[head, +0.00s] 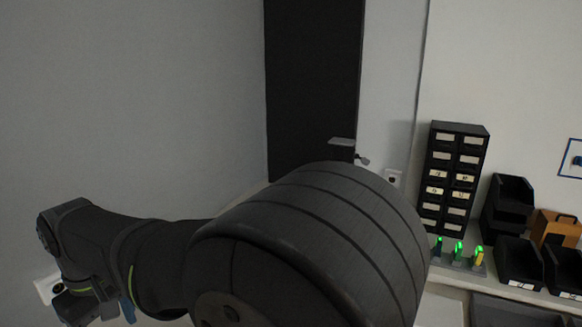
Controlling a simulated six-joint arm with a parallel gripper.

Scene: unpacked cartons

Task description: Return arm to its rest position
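My dark arm fills the lower middle of the head view and reaches out to the left, close to the pale wall. Its far end bends down at the lower left, where part of my gripper (78,308) shows at the bottom edge. The fingertips cannot be made out, so I cannot see whether it is open or shut, or whether it holds anything.
A black drawer cabinet (454,178) stands on a shelf at the right. Near it are stacked black bins (507,205), an orange-brown box (556,229), open bins (519,262) and green-lit devices (458,252). A dark door (313,90) stands behind my arm.

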